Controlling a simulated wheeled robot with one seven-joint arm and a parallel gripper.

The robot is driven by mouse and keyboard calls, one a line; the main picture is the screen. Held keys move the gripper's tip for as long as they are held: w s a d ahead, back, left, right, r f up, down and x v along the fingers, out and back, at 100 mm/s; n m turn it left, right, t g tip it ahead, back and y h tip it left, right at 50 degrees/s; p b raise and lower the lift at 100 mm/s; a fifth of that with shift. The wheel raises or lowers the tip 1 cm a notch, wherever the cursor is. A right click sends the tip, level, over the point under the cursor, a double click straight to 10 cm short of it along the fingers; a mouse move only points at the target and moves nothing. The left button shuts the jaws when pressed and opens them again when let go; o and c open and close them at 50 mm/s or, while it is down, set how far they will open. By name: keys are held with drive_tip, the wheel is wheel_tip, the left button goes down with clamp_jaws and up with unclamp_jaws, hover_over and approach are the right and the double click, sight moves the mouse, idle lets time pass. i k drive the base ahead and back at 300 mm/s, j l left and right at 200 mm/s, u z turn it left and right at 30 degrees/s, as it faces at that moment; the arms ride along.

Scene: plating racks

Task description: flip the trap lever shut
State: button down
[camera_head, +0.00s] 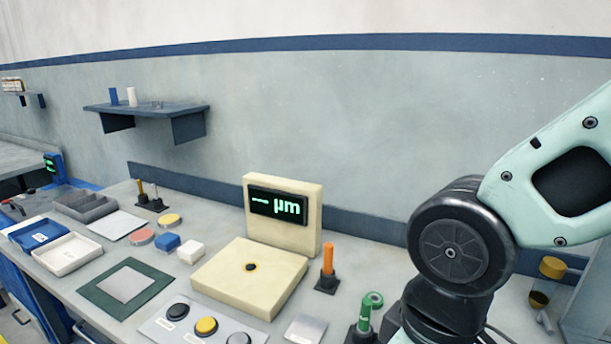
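I cannot make out a trap lever for certain in the head view. My arm fills the right side and hides part of the bench there. My gripper is outside the picture. Behind my arm at the far right stands a small fixture with a yellow knob (551,267) on top; I cannot tell what it is.
A cream gauge with a "µm" display (280,208) stands mid-bench. In front lie a cream plate (225,285), a green-framed mat (95,292) and a button panel (160,325). Orange (328,258) and green (364,314) handled tools stand beside my arm. Trays (68,254) lie left.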

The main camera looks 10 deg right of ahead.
sight(542, 318)
drive_tip(key=l+z, duration=0.1)
drive_tip(key=z, duration=0.25)
drive_tip(key=l+z, duration=0.1)
drive_tip(key=z, duration=0.25)
drive_tip(key=l+z, duration=0.1)
drive_tip(key=z, duration=0.25)
